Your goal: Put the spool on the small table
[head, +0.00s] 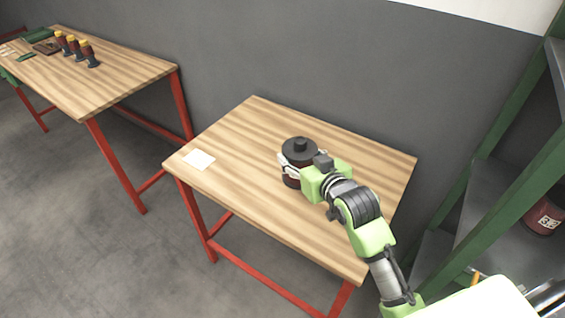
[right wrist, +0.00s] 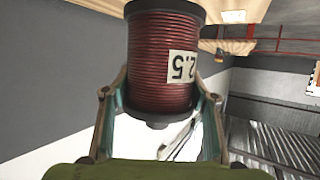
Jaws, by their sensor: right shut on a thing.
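The spool (head: 299,152) has black end flanges and dark red wire, and it is upright at the small table in the head view. In the right wrist view the spool (right wrist: 160,62) shows a white label reading 2.5. My right gripper (head: 292,170) has its fingers on both sides of the spool and is shut on it. The small table (head: 240,135) has a wooden top and red legs. Whether the spool's base touches the tabletop is hidden by my gripper. My left gripper is not in view.
A white paper (head: 199,160) lies at the table's left end. A longer wooden table (head: 110,85) at the left holds several small dark items with yellow tops. A green shelf (head: 490,180) stands at the right with another spool (head: 542,217). The small table is otherwise clear.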

